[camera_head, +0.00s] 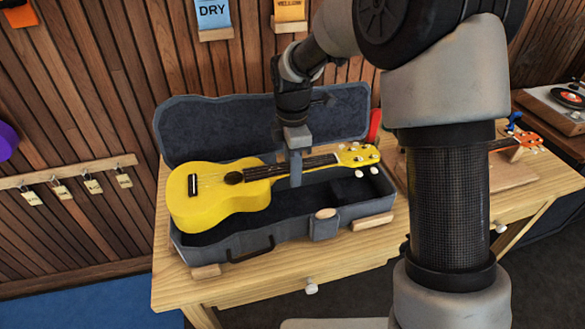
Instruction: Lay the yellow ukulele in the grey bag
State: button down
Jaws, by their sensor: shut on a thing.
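The yellow ukulele (215,200) is held by its neck in my gripper (295,168), which is shut on it near the body. The grey bag (280,238) looks like an open case on the wooden table, its lid raised at the back. The ukulele lies lengthwise over the bag's opening, body left and headstock right. Its body overlaps the left end of the bag, and dark lining shows below the neck. I cannot tell whether it touches the bag's floor. My gripper hides a small part of the neck.
The bag rests on wooden blocks on the table (260,290). At the right are another instrument's orange headstock (517,141) and a record player (560,105). A red object (374,126) stands by the lid. A slatted wall is behind. My arm blocks the right middle.

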jog(key=shift+f+b, duration=1.4)
jog(key=shift+f, duration=1.2)
jog(key=shift+f+b, duration=1.25)
jog(key=shift+f, duration=0.9)
jog(key=c, duration=1.2)
grip_release()
jog(key=shift+r, duration=0.1)
jog(key=shift+r+p, duration=0.85)
jog(key=shift+r, duration=0.05)
